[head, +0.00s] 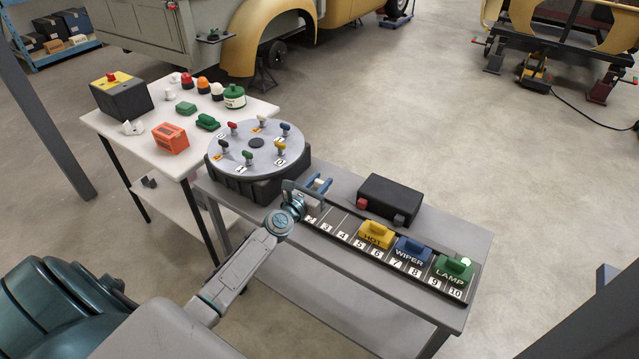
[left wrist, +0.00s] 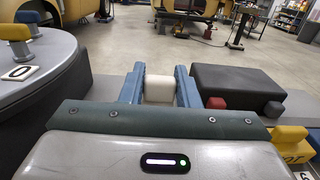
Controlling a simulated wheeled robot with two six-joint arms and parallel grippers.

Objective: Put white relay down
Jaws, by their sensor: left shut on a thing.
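My left gripper (head: 318,186) is over the low-numbered left end of the dark numbered strip (head: 340,224). Its blue fingers are shut on the white relay (left wrist: 158,89), which shows between the fingertips in the left wrist view. In the head view the fingers and wrist largely hide the relay, and I cannot tell whether it touches the strip. On the strip, the yellow HOT relay (head: 376,236) is by 5 and 6, the blue WIPER relay (head: 412,251) by 7 and 8, the green LAMP relay (head: 454,269) by 9 and 10. My right gripper is out of view.
A round grey turntable (head: 257,143) with several coloured knobs stands left of the gripper. A black box (head: 389,199) with red and dark blocks lies behind the strip. The strip is bare around 3 and 4. A white table (head: 140,150) at left holds several parts.

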